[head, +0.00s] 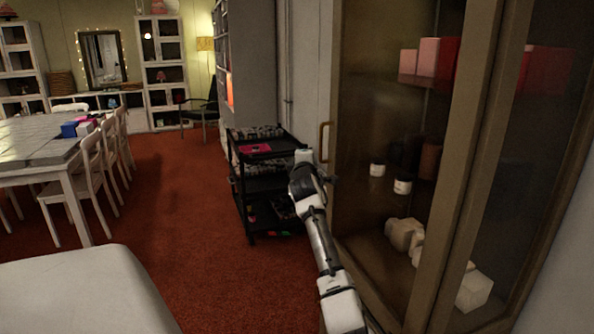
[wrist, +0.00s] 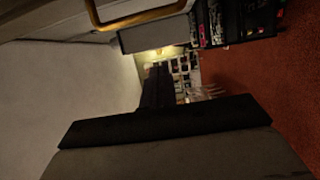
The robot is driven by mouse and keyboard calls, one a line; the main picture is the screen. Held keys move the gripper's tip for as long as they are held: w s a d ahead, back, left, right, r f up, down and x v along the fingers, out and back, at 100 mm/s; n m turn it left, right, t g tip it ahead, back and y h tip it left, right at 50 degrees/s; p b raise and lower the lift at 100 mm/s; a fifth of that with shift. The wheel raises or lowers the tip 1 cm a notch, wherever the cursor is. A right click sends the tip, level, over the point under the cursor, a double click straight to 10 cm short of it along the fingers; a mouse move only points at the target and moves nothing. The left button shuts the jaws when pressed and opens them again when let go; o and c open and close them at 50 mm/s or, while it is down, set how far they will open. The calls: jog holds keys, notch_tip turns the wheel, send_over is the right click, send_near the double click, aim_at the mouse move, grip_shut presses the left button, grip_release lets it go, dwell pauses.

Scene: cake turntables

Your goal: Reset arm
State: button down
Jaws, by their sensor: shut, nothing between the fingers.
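My arm (head: 322,245) reaches up and away from the bottom of the head view, in front of the glass cabinet and beside the black cart. Its far end is near the cabinet's handle side, and the fingers cannot be made out there. In the wrist view my gripper (wrist: 157,75) shows as a dark body across the bottom with narrow dark fingers pointing up the picture. The fingers are together, and nothing is seen held between them.
A glass-fronted cabinet (head: 462,130) stands close on the right; a brass handle (wrist: 140,14) crosses the wrist view's top. A black cart (head: 262,182) stands just beyond my arm. A white table (head: 50,150) with chairs is at left. Red carpet (head: 178,215) lies open between.

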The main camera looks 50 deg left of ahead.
jog(key=shift+s+d+b, duration=0.25)
jog(key=shift+s+d, duration=0.3)
jog(key=shift+s, duration=0.25)
jog(key=shift+s+d+b, duration=0.3)
jog(key=shift+s+d, duration=0.3)
jog(key=shift+s, duration=0.25)
jog(key=shift+s+d+b, duration=0.25)
jog(key=shift+s+d, duration=0.3)
jog(key=shift+s, duration=0.25)
